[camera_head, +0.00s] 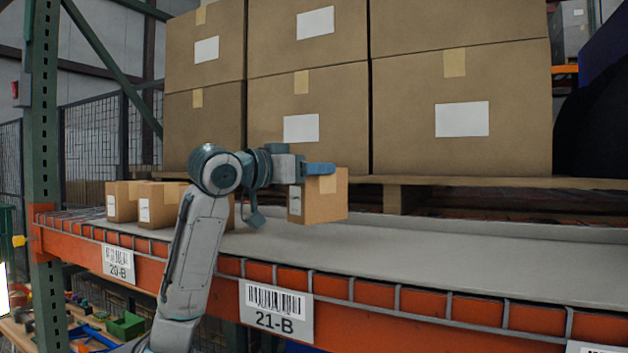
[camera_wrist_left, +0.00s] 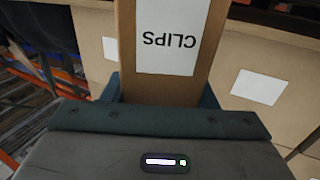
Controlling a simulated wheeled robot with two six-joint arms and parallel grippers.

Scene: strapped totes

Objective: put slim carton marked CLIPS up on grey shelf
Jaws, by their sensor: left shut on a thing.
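The slim brown carton marked CLIPS (camera_wrist_left: 172,85) fills the upper middle of the left wrist view, its white label upside down there. In the head view the carton (camera_head: 325,200) is just above or on the grey shelf (camera_head: 420,250); I cannot tell whether it touches. My left gripper (camera_head: 320,169) is shut on the carton near its top; its fingers also show on both sides of the carton in the left wrist view (camera_wrist_left: 160,95). My right gripper is in neither view.
Small brown cartons (camera_head: 122,201) (camera_head: 160,204) stand on the shelf at the left, partly behind my arm. Large stacked boxes (camera_head: 460,110) stand on a pallet (camera_head: 395,192) behind. The shelf's right part is clear. An orange beam (camera_head: 420,305) with a 21-B label (camera_head: 276,311) edges its front.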

